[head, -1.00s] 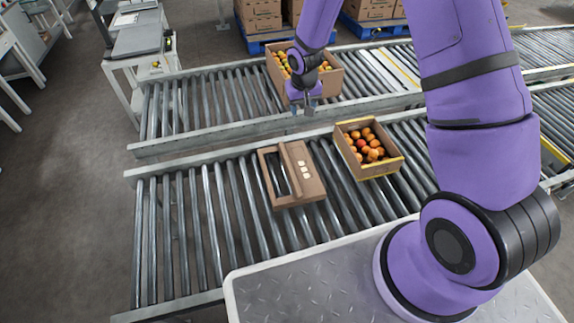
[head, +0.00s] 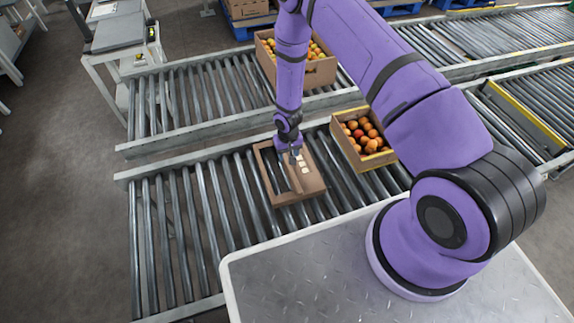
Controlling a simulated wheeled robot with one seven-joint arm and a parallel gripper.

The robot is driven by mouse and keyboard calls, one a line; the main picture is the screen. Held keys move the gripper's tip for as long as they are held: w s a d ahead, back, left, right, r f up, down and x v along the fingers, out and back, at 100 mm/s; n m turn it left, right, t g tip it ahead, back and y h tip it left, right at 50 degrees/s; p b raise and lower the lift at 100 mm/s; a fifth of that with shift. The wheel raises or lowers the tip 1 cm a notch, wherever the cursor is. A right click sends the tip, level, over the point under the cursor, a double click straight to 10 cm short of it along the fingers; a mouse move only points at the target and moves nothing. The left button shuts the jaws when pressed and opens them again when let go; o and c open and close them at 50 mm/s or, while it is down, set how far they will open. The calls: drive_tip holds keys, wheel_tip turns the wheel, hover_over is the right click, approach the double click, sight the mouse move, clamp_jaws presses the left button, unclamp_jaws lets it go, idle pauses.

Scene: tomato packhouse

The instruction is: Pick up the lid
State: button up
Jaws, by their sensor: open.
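The lid (head: 308,188) is a brown cardboard piece with a long opening on its left part and pale labels on its right part. It lies on the near roller conveyor in the head view. My gripper (head: 293,160) is over the lid, pointing down, with its jaws open and empty. The gripper and wrist hide the lid's far middle part. I cannot tell whether the fingertips touch the lid.
An open cardboard box (head: 379,161) of tomatoes stands just right of the lid. Another tomato box (head: 320,76) stands on the far conveyor (head: 190,128). The near conveyor (head: 160,245) is clear left of the lid. A work table (head: 122,42) stands at the back left.

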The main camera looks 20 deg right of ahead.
sight(287, 166)
drive_tip(key=shift+w+d+f, duration=0.1)
drive_tip(key=shift+w+f, duration=0.05)
drive_tip(key=shift+f, duration=1.7)
drive_tip(key=shift+w+d+f, duration=0.1)
drive_tip(key=shift+w+f, duration=0.05)
drive_tip(key=shift+f, duration=1.7)
clamp_jaws()
